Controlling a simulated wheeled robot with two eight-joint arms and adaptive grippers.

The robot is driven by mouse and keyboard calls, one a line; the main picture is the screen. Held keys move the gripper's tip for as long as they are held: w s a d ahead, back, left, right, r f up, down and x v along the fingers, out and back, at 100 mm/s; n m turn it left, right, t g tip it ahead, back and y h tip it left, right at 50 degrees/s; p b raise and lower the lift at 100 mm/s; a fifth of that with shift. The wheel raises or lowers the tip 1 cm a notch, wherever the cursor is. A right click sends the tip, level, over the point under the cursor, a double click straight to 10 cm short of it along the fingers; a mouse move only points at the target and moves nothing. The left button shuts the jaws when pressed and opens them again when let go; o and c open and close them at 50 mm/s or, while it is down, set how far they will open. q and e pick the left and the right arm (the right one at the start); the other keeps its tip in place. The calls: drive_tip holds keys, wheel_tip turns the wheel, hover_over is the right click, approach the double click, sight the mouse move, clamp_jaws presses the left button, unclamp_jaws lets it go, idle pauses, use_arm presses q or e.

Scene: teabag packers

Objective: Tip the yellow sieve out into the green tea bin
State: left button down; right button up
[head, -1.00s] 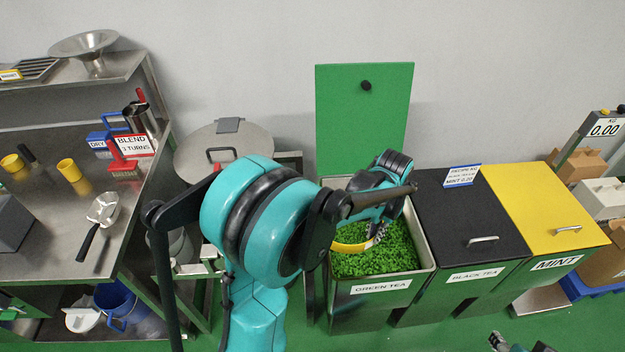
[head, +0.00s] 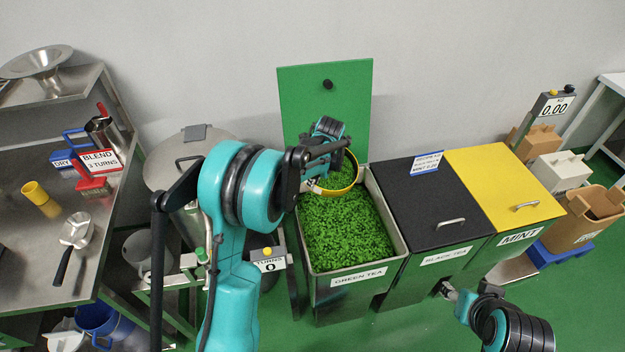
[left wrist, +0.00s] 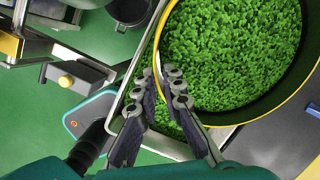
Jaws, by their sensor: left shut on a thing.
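The yellow sieve (head: 356,178) hangs above the back left part of the green tea bin (head: 401,243). Green leaves show inside its rim, and it also fills the upper right of the left wrist view (left wrist: 262,119). I cannot tell its exact tilt. My left gripper (head: 312,186) is shut on the sieve's rim at its left side; its fingers (left wrist: 163,78) show in the left wrist view. The bin is open and full of green leaves, with its green lid (head: 325,110) standing up behind. My right gripper (head: 447,289) is low, in front of the black tea bin, its jaws too small to read.
The closed black tea bin (head: 415,210) and yellow mint bin (head: 505,185) stand to the right. A steel drum (head: 165,165) and a turns counter (head: 268,264) are to the left. The steel bench (head: 30,235) holds a scoop (head: 76,230) and a yellow cup (head: 36,193).

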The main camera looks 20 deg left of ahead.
use_arm(q)
drive_tip(key=shift+s+d+f+t+y+b, duration=0.2)
drive_tip(key=shift+d+f+t+y+b, duration=0.15)
drive_tip(key=shift+y, duration=0.25)
drive_tip(key=y+b, duration=0.1)
drive_tip(key=d+t+y+b, duration=0.1)
drive_tip(key=b, duration=0.1)
drive_tip(key=s+d+t+y+b, duration=0.1)
drive_tip(key=y, duration=0.1)
drive_tip(key=shift+f+t+b, duration=0.25)
drive_tip(key=shift+f+b, duration=0.05)
drive_tip(key=shift+f, duration=0.05)
drive_tip(key=t+y+b, duration=0.6)
drive_tip(key=y+b, duration=0.4)
approach(316, 188)
wheel_tip(316, 188, up, 3)
drive_tip(key=a, duration=0.1)
drive_tip(key=shift+d+f+t+y, duration=0.15)
drive_tip(key=shift+d+t+y, duration=0.3)
drive_tip(key=shift+y, duration=0.55)
